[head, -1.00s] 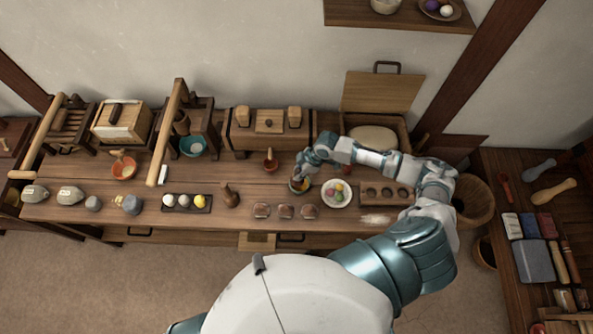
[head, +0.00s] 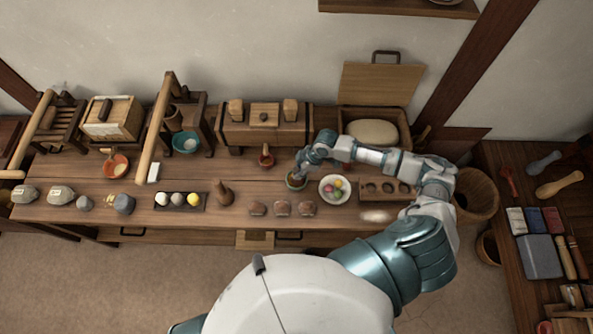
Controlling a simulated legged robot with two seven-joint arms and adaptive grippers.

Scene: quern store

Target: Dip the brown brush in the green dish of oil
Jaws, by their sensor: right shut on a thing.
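My left gripper is out of view.
The white plate (head: 334,189) and a wooden block with round hollows (head: 383,187) are right of the dish. Bare bench (head: 210,172) lies to the left.

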